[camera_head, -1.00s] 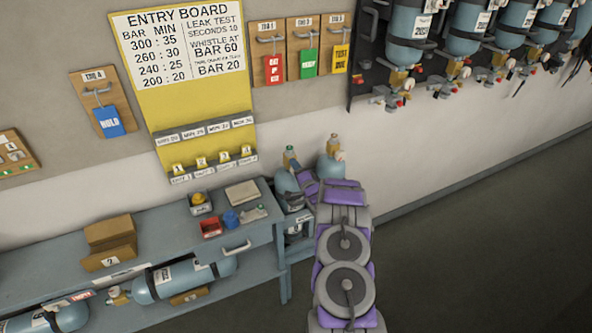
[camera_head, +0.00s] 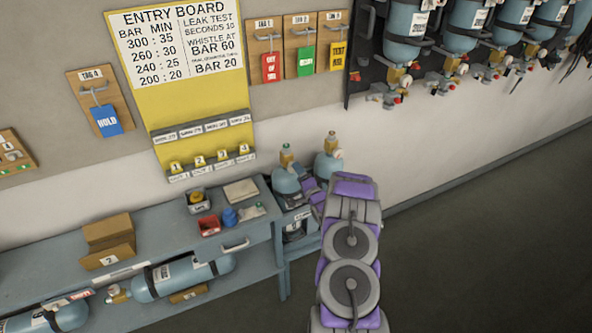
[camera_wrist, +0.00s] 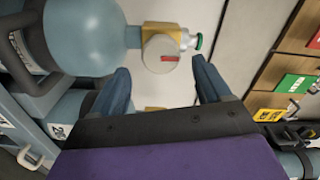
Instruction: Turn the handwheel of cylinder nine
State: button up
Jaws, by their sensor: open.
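Two upright blue cylinders stand by the right end of the bench in the head view: one with a green top (camera_head: 286,180) and, right of it, one with an orange-brown top (camera_head: 328,166). I cannot read which is nine. In the wrist view a blue cylinder (camera_wrist: 85,35) carries a brass valve (camera_wrist: 183,38), a round gauge with a red mark (camera_wrist: 161,56) and a small green handwheel (camera_wrist: 199,41). My gripper (camera_wrist: 162,84) is open and empty; its fingers point toward the valve, apart from the handwheel. In the head view my gripper (camera_head: 314,194) is beside the cylinders, partly hidden by my arm.
The bench (camera_head: 180,225) holds a red tray (camera_head: 209,225), a blue item (camera_head: 230,216) and a cardboard box (camera_head: 108,236). A cylinder (camera_head: 180,279) lies on its lower shelf. More cylinders hang on the wall rack (camera_head: 405,35). The floor at right (camera_head: 480,240) is clear.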

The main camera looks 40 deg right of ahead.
jog(key=v, duration=1.2)
jog(key=shift+p, duration=0.35)
jog(key=shift+f, duration=0.1)
jog(key=w+a+r+n+g+y, duration=0.1)
jog(key=w+a+r+n+g, duration=0.1)
jog(key=w+a+n, duration=0.15)
jog(key=s+a+r+n+g+y+b, duration=0.1)
jog(key=s+a+r+n+g, duration=0.3)
jog(key=a, duration=0.3)
jog(key=s+a+r+n+g+b, duration=0.1)
jog(key=a+r+n+g+b, duration=0.15)
jog(key=a+r+g, duration=0.45)
jog(key=s+a+r+n+g, duration=0.2)
jog(key=s+a, duration=0.5)
jog(key=s, duration=0.4)
jog(key=s+a+r+n+g+y+b, duration=0.1)
jog(key=s+a+r+n+g, duration=0.1)
jog(key=s+a, duration=0.5)
jog(key=s+a+r+n+g+y, duration=0.1)
jog(key=s+a, duration=0.7)
jog(key=s, duration=0.9)
notch_tip(320, 180, up, 3)
jog(key=n+g, duration=0.1)
jog(key=n, duration=0.1)
jog(key=shift+n+b, duration=0.35)
jog(key=shift+n, duration=0.05)
jog(key=shift+f, duration=0.1)
